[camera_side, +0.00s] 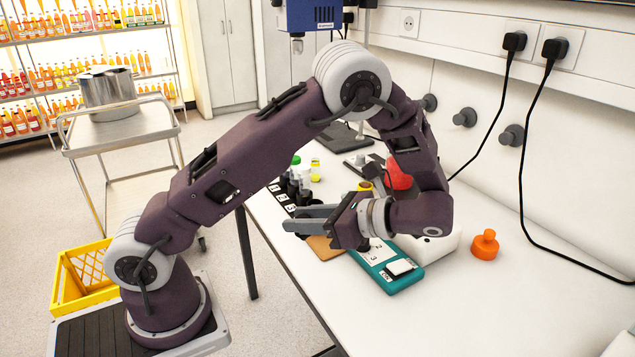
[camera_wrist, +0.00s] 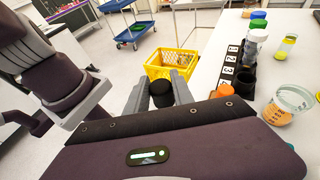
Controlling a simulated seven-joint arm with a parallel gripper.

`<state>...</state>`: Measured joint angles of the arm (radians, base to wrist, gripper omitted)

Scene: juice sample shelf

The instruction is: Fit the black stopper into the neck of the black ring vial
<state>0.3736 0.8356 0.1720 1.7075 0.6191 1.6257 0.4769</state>
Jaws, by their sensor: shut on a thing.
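My gripper (camera_wrist: 160,92) is shut on the black stopper (camera_wrist: 162,97), which sits between the two grey fingers in the wrist view. In the side view my gripper (camera_side: 290,218) is above the near edge of the bench, beside the numbered rack, and its fingers point left. The stopper cannot be made out there. The numbered rack (camera_wrist: 229,72) stands right of the fingers in the wrist view, with dark and capped vials along it. I cannot tell which of them is the black ring vial. The stopper is apart from the rack.
A glass beaker (camera_wrist: 290,103) and a yellow vial (camera_wrist: 286,46) stand right of the rack. An orange piece (camera_wrist: 225,91) is close to my gripper's right finger. A teal device (camera_side: 400,279) and an orange stopper (camera_side: 485,245) are on the bench. A yellow crate (camera_side: 84,278) is on the floor.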

